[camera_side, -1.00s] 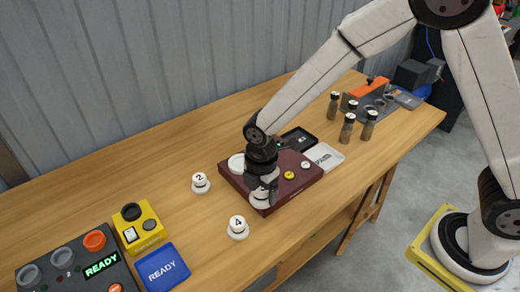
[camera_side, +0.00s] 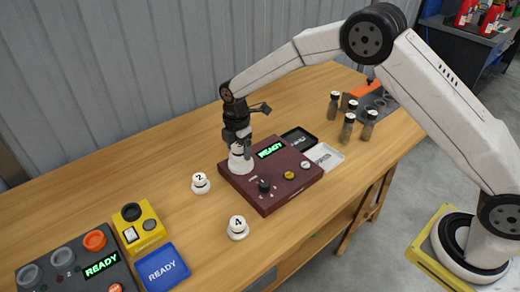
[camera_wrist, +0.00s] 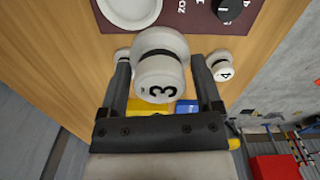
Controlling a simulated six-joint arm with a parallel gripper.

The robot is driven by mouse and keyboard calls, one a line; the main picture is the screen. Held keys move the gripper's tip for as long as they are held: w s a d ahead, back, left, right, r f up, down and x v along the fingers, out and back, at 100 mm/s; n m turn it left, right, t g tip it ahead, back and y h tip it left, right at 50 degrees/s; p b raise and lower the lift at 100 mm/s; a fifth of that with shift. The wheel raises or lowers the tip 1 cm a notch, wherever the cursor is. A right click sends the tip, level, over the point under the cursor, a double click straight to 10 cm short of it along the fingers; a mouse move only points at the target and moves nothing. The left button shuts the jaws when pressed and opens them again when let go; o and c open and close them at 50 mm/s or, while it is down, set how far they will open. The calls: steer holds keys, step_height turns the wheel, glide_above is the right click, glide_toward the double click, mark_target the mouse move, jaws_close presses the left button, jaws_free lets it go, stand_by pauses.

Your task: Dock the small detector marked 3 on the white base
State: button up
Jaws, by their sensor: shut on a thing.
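The small detector marked 3 (camera_wrist: 160,75) is white and sits between the two fingers of my gripper (camera_wrist: 160,62), which is shut on it. In the side view my gripper (camera_side: 238,141) holds the detector (camera_side: 237,150) at the left end of the maroon panel (camera_side: 270,200). The round white base (camera_wrist: 130,10) lies on that panel, at the top edge of the wrist view, beyond the detector. In the side view the detector and the white base (camera_side: 241,166) overlap. I cannot tell whether they touch.
Similar white detectors marked 2 (camera_side: 200,183) and 4 (camera_side: 238,228) stand on the wooden table. A yellow box (camera_side: 140,228), a blue READY block (camera_side: 162,267) and a dark button box (camera_side: 80,265) are at lower left. Black (camera_side: 299,139) and white (camera_side: 324,156) trays sit behind the panel.

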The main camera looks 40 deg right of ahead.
steer(key=shift+w+d+f, duration=0.1)
steer(key=shift+w+d, duration=0.65)
steer(key=shift+w, duration=0.2)
steer(key=shift+w+d+f, duration=0.1)
steer(key=shift+w+d, duration=0.6)
steer(key=shift+w, duration=0.2)
steer(key=shift+f, duration=0.25)
steer(key=shift+f, duration=2.65)
steer(key=shift+f, duration=0.65)
steer(key=o, duration=1)
steer(key=shift+o, duration=0.2)
steer(key=shift+r, duration=0.1)
step_height(320, 180, up, 11)
